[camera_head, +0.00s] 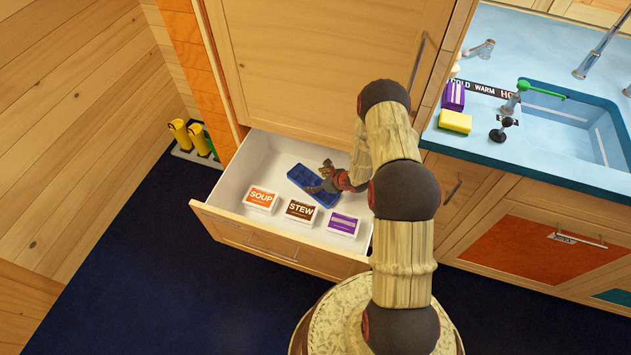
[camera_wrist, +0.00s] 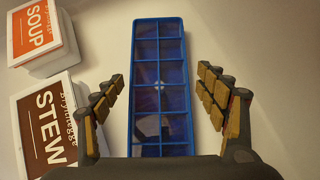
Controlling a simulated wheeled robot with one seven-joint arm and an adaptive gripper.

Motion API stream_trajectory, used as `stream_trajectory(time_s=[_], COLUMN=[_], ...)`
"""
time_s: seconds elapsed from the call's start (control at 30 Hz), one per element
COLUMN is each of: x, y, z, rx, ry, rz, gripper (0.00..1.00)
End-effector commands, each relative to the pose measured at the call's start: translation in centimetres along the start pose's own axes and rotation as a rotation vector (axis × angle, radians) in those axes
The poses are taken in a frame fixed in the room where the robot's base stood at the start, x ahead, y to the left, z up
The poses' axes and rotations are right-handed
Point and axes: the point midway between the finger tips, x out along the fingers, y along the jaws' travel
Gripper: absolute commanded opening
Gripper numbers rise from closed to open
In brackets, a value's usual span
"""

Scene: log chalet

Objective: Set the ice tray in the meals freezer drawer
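The blue ice tray (camera_head: 302,177) lies in the open white-lined freezer drawer (camera_head: 284,240), behind the row of food tubs. In the wrist view the tray (camera_wrist: 160,105) looks flat on the drawer floor, its long side running away from me. My gripper (camera_head: 325,182) reaches down into the drawer at the tray's right part. In the wrist view my gripper (camera_wrist: 160,76) is open, with one finger on each side of the tray and a visible gap on both sides. The tray's near end is hidden by the gripper body.
Orange SOUP (camera_head: 261,198), brown STEW (camera_head: 300,211) and purple-labelled (camera_head: 343,224) tubs stand along the drawer front. A tall cabinet door (camera_head: 330,70) rises behind the drawer. The sink counter (camera_head: 480,135) is at the right. The drawer's left floor is free.

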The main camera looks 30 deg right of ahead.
Motion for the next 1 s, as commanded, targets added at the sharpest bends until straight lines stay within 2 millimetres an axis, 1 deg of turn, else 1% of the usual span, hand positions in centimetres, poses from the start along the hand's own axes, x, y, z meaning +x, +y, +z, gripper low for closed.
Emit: stream_trajectory(time_s=[0.03,0.1,0.43,0.63,0.67,0.9,1.0], x=[0.0,0.0,-0.1,-1.1,-1.6,-7.0,-9.0], y=[0.0,0.0,0.0,0.0,-0.1,-0.1,-0.1], z=[0.0,0.0,0.1,1.1,1.2,1.1,1.1], rx=[0.000,0.000,0.000,0.000,0.001,0.002,0.001], ry=[0.000,0.000,0.000,0.000,0.000,0.000,-0.001], rz=[0.000,0.000,0.000,0.000,-0.001,-0.003,-0.003], gripper=[0.78,0.82,0.82,0.82,0.82,0.82,0.82])
